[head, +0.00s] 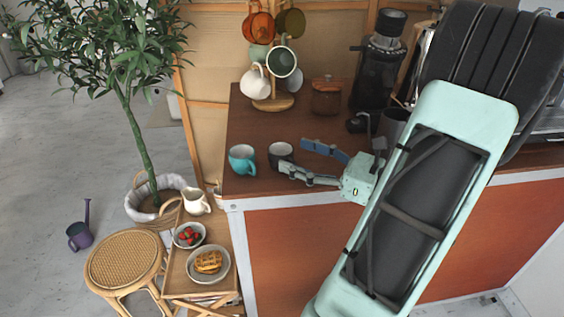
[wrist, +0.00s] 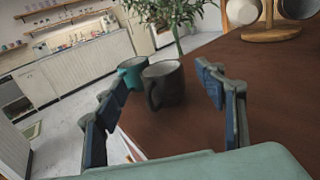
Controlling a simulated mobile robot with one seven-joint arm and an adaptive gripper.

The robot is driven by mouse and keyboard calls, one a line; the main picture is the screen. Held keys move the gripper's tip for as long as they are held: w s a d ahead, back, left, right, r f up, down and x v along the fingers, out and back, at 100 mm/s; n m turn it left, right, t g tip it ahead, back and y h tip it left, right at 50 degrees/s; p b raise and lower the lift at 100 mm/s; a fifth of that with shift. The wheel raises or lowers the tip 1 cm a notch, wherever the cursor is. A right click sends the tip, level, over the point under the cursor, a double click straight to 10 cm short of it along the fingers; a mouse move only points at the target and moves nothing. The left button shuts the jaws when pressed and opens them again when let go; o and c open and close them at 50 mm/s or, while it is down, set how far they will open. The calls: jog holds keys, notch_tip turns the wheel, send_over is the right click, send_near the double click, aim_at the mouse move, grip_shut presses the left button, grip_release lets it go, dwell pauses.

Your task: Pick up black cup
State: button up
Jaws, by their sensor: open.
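The black cup (head: 280,153) stands upright on the brown counter, just right of a teal cup (head: 242,158). In the wrist view the black cup (wrist: 163,83) is ahead of my gripper, with its handle toward the left front. The teal cup (wrist: 132,72) is behind it and to the left. My gripper (head: 294,156) is open, its fingers pointing left toward the black cup. In the wrist view the gripper (wrist: 165,90) has its fingers spread on either side, with the cup between or just beyond the tips. I cannot tell whether a finger touches it.
A mug tree (head: 272,103) with several hanging mugs stands behind the cups. A jar (head: 326,97) and a black grinder (head: 375,80) stand further right. The counter's front edge runs close to the cups. A side cart (head: 205,285) with food stands below left.

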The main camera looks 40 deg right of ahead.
aim_at(292, 153)
jog(key=x, duration=0.5)
jog(key=shift+b, duration=0.4)
jog(key=shift+s, duration=0.1)
jog(key=c, duration=1.3)
